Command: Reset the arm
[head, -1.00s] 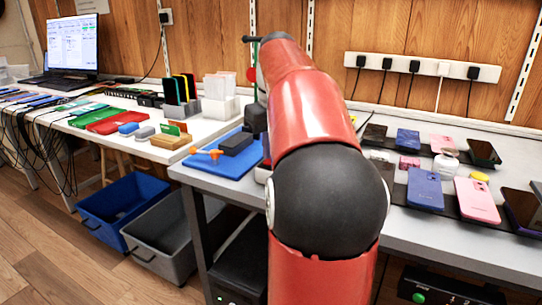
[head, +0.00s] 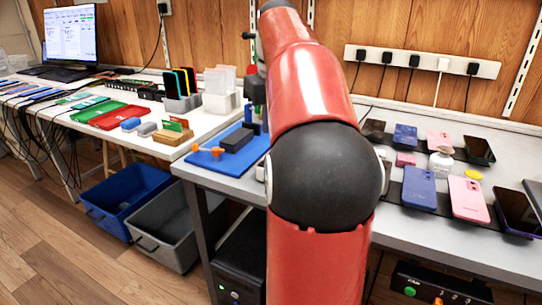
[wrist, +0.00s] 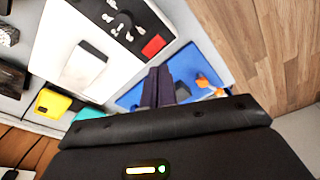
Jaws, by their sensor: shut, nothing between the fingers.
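My red arm (head: 310,80) rises through the middle of the head view, with its black elbow joint toward me. My gripper is mostly hidden behind the arm there. In the wrist view my gripper (wrist: 165,84) shows as two dark fingers close together, shut and empty. They appear above a blue mat (wrist: 188,62), touching nothing that I can make out. An orange piece (wrist: 205,82) lies on the mat to the right of the fingers.
Phones lie on dark strips on the grey bench to the right, including a blue phone (head: 420,188) and a pink phone (head: 468,199). Left are a blue bin (head: 125,200), a grey bin (head: 165,228) and a laptop (head: 70,40). The floor (head: 60,260) in front is clear.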

